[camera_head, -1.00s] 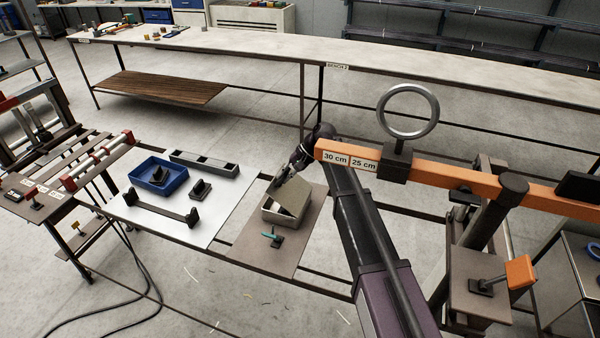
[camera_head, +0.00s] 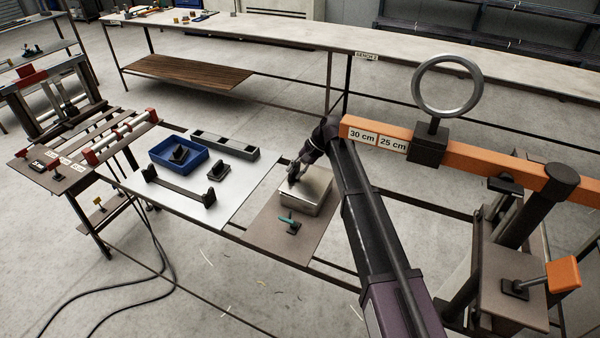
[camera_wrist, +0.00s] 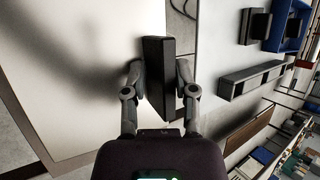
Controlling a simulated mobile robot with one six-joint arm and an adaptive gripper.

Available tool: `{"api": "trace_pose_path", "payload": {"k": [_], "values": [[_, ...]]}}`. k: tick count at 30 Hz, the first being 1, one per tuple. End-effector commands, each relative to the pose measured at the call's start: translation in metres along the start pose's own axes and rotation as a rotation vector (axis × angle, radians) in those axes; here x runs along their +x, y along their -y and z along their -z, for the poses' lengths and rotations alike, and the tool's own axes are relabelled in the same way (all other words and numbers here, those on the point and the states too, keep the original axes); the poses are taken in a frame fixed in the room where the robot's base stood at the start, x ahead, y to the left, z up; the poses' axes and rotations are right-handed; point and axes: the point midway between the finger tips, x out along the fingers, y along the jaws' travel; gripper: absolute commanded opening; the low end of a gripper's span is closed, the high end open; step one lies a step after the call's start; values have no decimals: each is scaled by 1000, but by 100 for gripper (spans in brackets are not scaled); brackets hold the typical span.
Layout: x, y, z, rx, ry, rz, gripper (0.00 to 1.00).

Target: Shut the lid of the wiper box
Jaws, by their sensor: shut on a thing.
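The wiper box (camera_head: 300,207) is a low grey-beige box on the brown board of the workbench. Its pale lid (camera_head: 314,184) lies flat or nearly flat on top; a small gap cannot be ruled out from here. In the wrist view the lid (camera_wrist: 85,50) fills the left side. My gripper (camera_head: 293,180) is at the lid's left edge. In the wrist view my gripper (camera_wrist: 158,75) has its two fingers on either side of a dark block-shaped handle (camera_wrist: 154,50), shut on it. How the handle joins the lid is hidden.
A teal-handled clamp (camera_head: 292,226) stands just in front of the box. To the left are a blue bin (camera_head: 160,168), a grey slotted tray (camera_head: 225,145) and a black bracket (camera_head: 180,192). An orange beam (camera_head: 460,163) with a metal ring stands at right.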

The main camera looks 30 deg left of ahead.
Motion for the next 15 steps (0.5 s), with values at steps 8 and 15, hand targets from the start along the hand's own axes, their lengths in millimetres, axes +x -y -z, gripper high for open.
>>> {"api": "trace_pose_path", "payload": {"k": [8, 15], "values": [[12, 0, 4, -6, 0, 6, 0], [14, 1, 4, -7, -1, 6, 0]]}}
